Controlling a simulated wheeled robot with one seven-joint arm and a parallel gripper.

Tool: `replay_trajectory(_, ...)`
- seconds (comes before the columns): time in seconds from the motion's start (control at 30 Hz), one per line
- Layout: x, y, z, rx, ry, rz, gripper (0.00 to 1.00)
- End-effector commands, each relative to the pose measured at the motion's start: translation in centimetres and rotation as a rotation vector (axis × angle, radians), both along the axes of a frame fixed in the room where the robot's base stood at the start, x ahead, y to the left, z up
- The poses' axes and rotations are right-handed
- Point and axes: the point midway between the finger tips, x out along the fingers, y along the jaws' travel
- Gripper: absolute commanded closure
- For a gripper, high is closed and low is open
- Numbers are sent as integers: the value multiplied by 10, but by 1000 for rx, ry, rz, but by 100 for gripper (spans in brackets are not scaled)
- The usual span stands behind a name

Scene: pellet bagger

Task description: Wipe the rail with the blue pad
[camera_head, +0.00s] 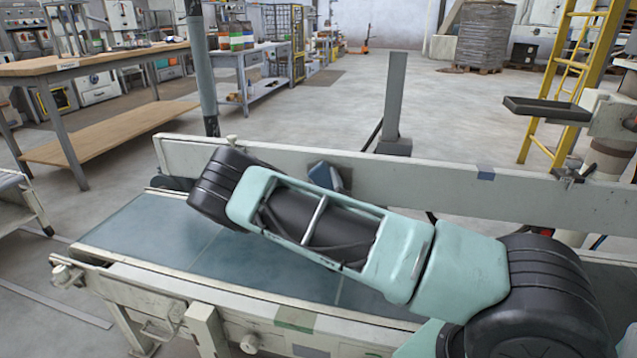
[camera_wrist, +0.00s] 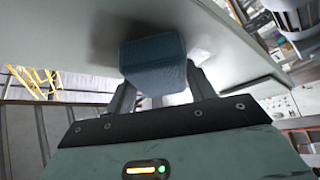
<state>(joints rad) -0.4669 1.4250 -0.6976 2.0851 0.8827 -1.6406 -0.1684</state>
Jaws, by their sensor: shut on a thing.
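The blue pad (camera_wrist: 153,62) is a small block held between the two fingers of my gripper (camera_wrist: 160,84) in the wrist view. Its far side is against or very close to the pale rail (camera_wrist: 75,32); contact cannot be told. In the head view the pad (camera_head: 321,174) shows just above my arm, in front of the long pale rail (camera_head: 450,183) along the conveyor's far side. A dark patch beside the pad there may be a finger or a mark on the rail.
The conveyor belt (camera_head: 145,234) lies under my arm, with a near side frame (camera_head: 230,300). A grey post (camera_head: 393,100) stands behind the rail. A small blue-grey patch (camera_head: 486,173) is on the rail to the right. A dark tray (camera_head: 546,108) sits beyond the rail's right part.

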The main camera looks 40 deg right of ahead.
Motion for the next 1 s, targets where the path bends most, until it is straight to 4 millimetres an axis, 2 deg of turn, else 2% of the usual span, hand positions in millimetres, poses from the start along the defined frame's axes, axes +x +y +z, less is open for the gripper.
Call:
replay_trajectory(0.23, -8, -7, 1, -1, 1, -6, 64)
replay_trajectory(0.53, -27, -21, 1, -2, 1, -5, 64)
replay_trajectory(0.77, -33, -25, 0, 0, 1, -4, 64)
replay_trajectory(1.0, -46, -37, 0, -2, 2, -7, 64)
